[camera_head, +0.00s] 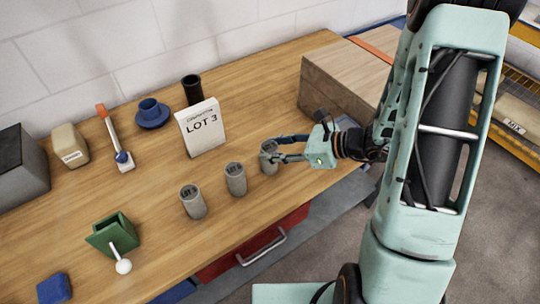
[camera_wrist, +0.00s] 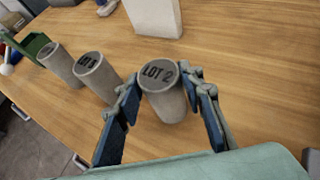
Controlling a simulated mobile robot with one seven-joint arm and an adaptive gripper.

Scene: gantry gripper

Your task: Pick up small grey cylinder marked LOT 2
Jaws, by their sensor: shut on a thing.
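The small grey cylinder marked LOT 2 (camera_wrist: 162,98) stands between my gripper's two fingers in the wrist view, its lettered top facing up. In the head view the same cylinder (camera_head: 268,160) is the rightmost of three in a row on the wooden table (camera_head: 250,90). My gripper (camera_head: 272,150) is shut on it from the right, with a finger on each side; the gripper (camera_wrist: 163,108) also shows in the wrist view. The cylinder looks upright; I cannot tell whether its base touches the table.
Two similar grey cylinders (camera_head: 236,179) (camera_head: 193,202) stand to the left. A white LOT 3 sign (camera_head: 201,127) stands behind them. A wooden box (camera_head: 335,82) is at the back right. A green holder (camera_head: 112,235) is at the front left. Bare table lies between sign and box.

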